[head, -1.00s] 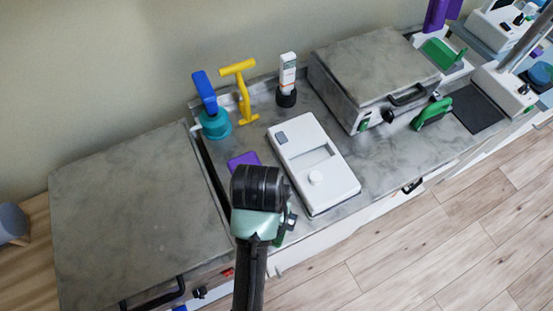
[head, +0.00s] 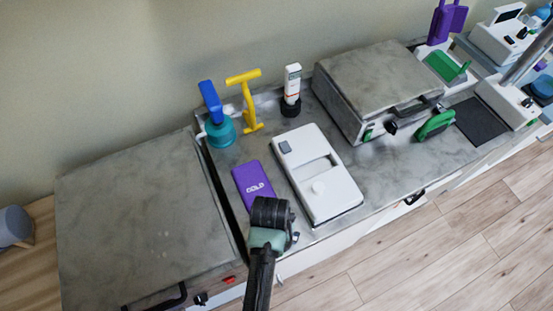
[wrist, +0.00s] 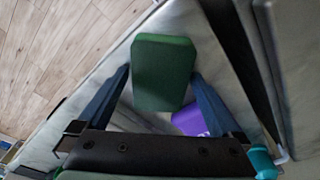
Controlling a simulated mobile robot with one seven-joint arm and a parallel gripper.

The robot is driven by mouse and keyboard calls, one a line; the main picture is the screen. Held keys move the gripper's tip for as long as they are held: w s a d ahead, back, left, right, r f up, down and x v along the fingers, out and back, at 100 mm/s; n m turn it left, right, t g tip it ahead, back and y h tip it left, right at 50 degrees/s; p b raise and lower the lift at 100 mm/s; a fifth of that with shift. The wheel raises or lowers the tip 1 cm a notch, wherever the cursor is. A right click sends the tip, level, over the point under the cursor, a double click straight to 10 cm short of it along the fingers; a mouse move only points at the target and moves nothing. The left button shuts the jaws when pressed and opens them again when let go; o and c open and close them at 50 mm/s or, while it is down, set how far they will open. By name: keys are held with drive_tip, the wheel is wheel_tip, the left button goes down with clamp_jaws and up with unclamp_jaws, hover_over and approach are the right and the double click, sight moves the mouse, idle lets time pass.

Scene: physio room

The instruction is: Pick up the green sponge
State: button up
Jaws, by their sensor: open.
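The green sponge (wrist: 164,72) shows in the wrist view as a dark green block with rounded corners. It lies on the grey worktop near the front edge, between and beyond the tips of my gripper (wrist: 161,75). My gripper is open, with one finger on each side of the sponge's lower part; I cannot tell if either touches it. In the head view my arm's end (head: 270,213) hides the sponge and the fingers.
A purple pack (head: 253,184) lies just behind my arm's end. A white device (head: 304,150) lies to its right. A teal bottle (head: 220,132), a yellow tool (head: 247,98) and a white tube (head: 292,83) stand at the back. A lidded grey box (head: 372,75) stands further right.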

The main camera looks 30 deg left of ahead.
drive_tip(key=c, duration=1.3)
wheel_tip(320, 180, up, 10)
